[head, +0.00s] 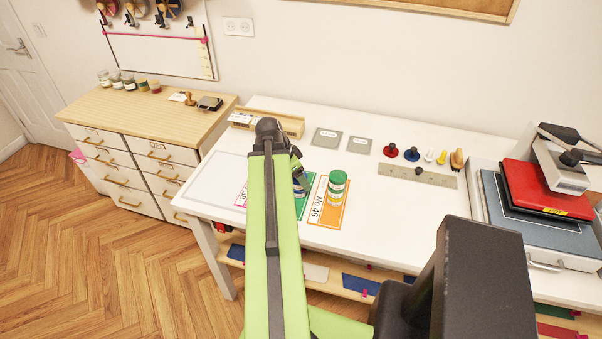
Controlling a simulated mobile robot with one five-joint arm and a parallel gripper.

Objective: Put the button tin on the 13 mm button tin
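A round tin (336,190) with a green lid and a pale label band stands upright on the orange card marked No 46 (320,218) on the white table. Its size print is too small to read, so I cannot tell which tin it is. My gripper (299,176) is low over the green card (304,207), just left of this tin. My green arm hides most of the gripper. A small blue-and-dark shape shows at it, and I cannot tell whether it is a held tin or part of the gripper.
Several small jars (128,82) stand on the wooden drawer cabinet (160,106) at left. Grey cards (327,138), colored stampers (411,154) and a metal ruler (418,175) lie behind the tin. A heat press (548,188) stands at right. The table right of the orange card is clear.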

